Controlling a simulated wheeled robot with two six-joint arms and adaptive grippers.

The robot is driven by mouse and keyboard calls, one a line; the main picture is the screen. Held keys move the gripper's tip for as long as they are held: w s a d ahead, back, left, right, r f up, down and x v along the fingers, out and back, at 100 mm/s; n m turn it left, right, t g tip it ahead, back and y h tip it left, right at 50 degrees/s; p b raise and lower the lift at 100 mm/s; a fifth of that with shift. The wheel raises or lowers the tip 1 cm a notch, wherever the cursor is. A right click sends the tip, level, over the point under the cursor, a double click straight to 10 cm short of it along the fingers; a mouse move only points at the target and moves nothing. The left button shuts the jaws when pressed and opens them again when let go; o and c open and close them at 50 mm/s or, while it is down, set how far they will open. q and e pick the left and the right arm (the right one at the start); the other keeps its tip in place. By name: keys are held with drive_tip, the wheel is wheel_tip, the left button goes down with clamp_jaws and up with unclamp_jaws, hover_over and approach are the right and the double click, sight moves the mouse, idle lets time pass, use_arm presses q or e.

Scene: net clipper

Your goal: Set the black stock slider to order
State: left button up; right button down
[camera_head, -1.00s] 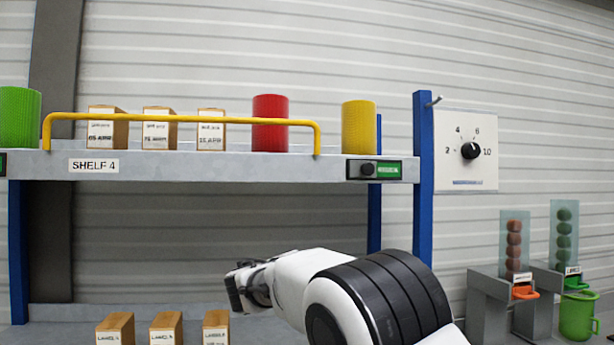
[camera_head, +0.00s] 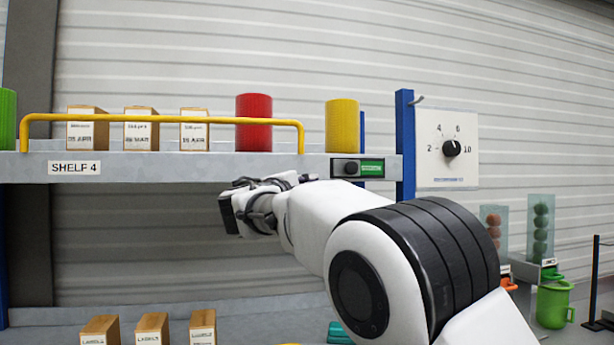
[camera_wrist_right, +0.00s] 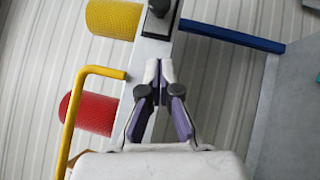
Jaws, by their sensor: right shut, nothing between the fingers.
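The black stock slider (camera_head: 350,168) is a round knob in a dark slot at the right end of the shelf's front edge. It sits at the left of the slot, beside a green panel (camera_head: 372,168) whose lettering is too small to read. My right gripper (camera_head: 230,213) is raised in front of the shelf, below its edge and left of the slider in the head view. In the right wrist view its fingers (camera_wrist_right: 159,70) are shut and empty, pointing toward the slider knob (camera_wrist_right: 160,7), apart from it. My left gripper is not in view.
A yellow rail (camera_head: 160,119) runs along the shelf (camera_head: 220,167), with boxes, a red cylinder (camera_head: 254,122) and a yellow cylinder (camera_head: 342,125). A blue post (camera_head: 405,145) and a dial panel (camera_head: 447,175) stand right of the slider. Boxes (camera_head: 150,328) sit below.

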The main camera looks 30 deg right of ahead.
drive_tip(key=p, duration=0.3)
approach(336, 174)
drive_tip(key=w+d+r, duration=0.2)
drive_tip(key=w, duration=0.1)
drive_tip(key=d, duration=0.1)
drive_tip(key=s+d+p, duration=0.1)
drive_tip(key=d, duration=0.1)
drive_tip(key=shift+s+d+r, duration=0.15)
drive_tip(key=shift+s+d, duration=0.1)
drive_tip(key=shift+d, duration=0.05)
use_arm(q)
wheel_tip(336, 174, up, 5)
use_arm(e)
drive_tip(key=shift+s+d, duration=0.2)
drive_tip(key=shift+d, duration=0.05)
drive_tip(key=shift+w+a, duration=0.15)
drive_tip(key=shift+w, duration=0.05)
use_arm(q)
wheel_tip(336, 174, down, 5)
drive_tip(key=b, duration=0.4)
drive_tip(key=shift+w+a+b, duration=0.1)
drive_tip(key=shift+b, duration=0.25)
use_arm(e)
drive_tip(key=d, duration=0.2)
drive_tip(key=s+d, duration=0.1)
drive_tip(key=d, duration=0.2)
drive_tip(key=s+d, duration=0.1)
drive_tip(key=d, duration=0.1)
drive_tip(key=shift+d, duration=0.15)
